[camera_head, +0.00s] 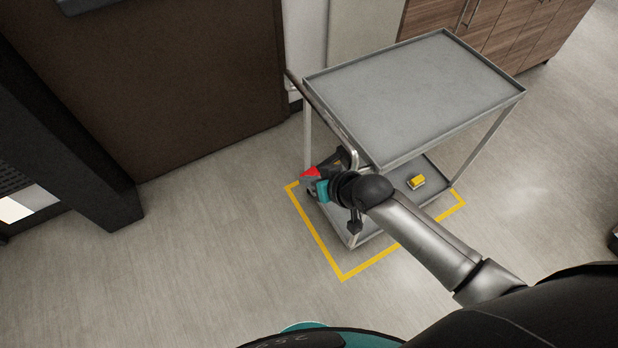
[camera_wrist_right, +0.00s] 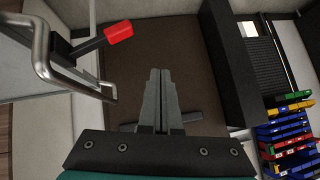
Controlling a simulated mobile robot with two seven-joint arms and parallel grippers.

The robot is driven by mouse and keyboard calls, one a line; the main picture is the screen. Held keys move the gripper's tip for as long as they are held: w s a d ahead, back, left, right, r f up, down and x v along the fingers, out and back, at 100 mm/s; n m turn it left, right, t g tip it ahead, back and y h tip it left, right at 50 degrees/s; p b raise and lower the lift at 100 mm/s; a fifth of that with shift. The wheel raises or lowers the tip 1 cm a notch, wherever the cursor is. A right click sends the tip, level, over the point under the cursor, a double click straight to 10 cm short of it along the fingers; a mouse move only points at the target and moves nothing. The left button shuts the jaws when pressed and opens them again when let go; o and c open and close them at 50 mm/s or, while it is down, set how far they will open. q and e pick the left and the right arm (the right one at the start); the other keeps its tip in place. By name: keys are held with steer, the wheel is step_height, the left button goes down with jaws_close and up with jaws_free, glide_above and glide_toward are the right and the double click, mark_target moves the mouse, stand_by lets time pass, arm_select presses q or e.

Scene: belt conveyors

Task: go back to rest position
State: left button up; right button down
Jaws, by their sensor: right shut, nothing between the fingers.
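My right arm reaches in from the lower right in the head view, and its gripper (camera_head: 312,186) is beside the left, handle end of a grey metal cart (camera_head: 420,95). In the right wrist view my right gripper (camera_wrist_right: 160,75) has its two fingers together with nothing between them. The cart's bent metal handle (camera_wrist_right: 41,45) is at the upper left there, apart from the fingers. A black lever with a red end (camera_wrist_right: 118,31) is close to the handle; its red end also shows beside my gripper in the head view (camera_head: 311,171). My left gripper is not in view.
The cart's top shelf is empty; a small yellow object (camera_head: 416,182) lies on its lower shelf. Yellow floor tape (camera_head: 343,277) runs around the cart. A dark brown panel (camera_head: 160,80) stands behind. Coloured bins (camera_wrist_right: 285,135) are at the right wrist view's right. Floor at left is clear.

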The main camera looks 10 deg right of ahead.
steer(key=shift+f, duration=0.1)
steer(key=s+d+f+g+h+b, duration=0.1)
steer(key=s+d+f+b, duration=0.3)
steer(key=f, duration=0.6)
steer(key=s+d+f+m+g+h+b, duration=0.15)
steer(key=s+f+b, duration=0.3)
steer(key=f, duration=0.65)
steer(key=s+d+f+n+g+h+b, duration=0.1)
steer(key=s+d+f+b, duration=0.3)
steer(key=f, duration=0.6)
steer(key=s+f+g+b, duration=0.1)
steer(key=s+f+b, duration=0.3)
steer(key=s+f, duration=0.5)
steer(key=s+d+f+g+h+b, duration=0.1)
steer(key=s+f+b, duration=0.3)
steer(key=s+f, duration=0.5)
steer(key=s+g, duration=0.1)
steer(key=s, duration=0.6)
